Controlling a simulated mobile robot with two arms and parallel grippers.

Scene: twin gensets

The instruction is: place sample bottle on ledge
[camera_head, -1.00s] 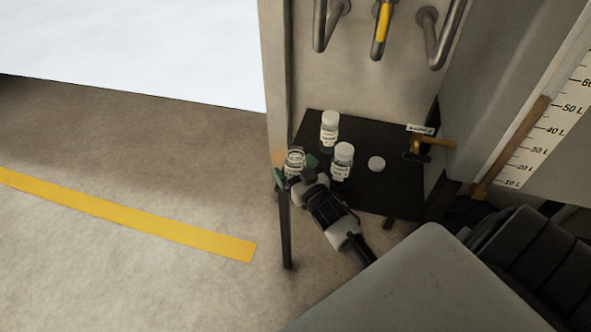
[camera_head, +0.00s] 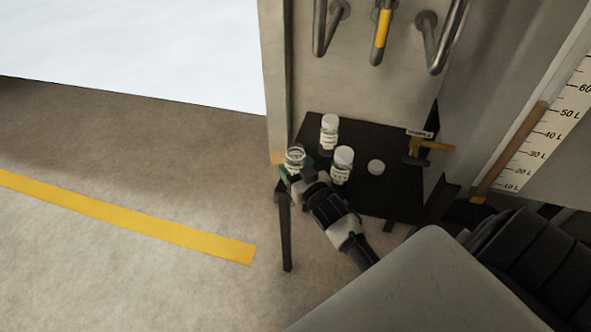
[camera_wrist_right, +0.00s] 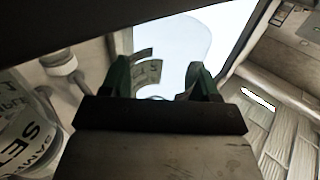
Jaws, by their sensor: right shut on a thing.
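The clear sample bottle (camera_head: 294,158) with a white label has no cap on it. It is at the left front corner of the black ledge (camera_head: 390,197); whether it touches the surface I cannot tell. My right gripper (camera_head: 295,174) is shut on it, with green fingertips at its sides. In the right wrist view the labelled bottle (camera_wrist_right: 148,73) shows between the fingertips (camera_wrist_right: 157,78), partly hidden by the gripper. My left gripper is not in view.
Two white-capped bottles, one behind (camera_head: 329,133) and one nearer (camera_head: 342,166), stand on the ledge to the right. A brass tap (camera_head: 430,144) juts out at the right. Pipes with a yellow handle (camera_head: 381,32) hang above.

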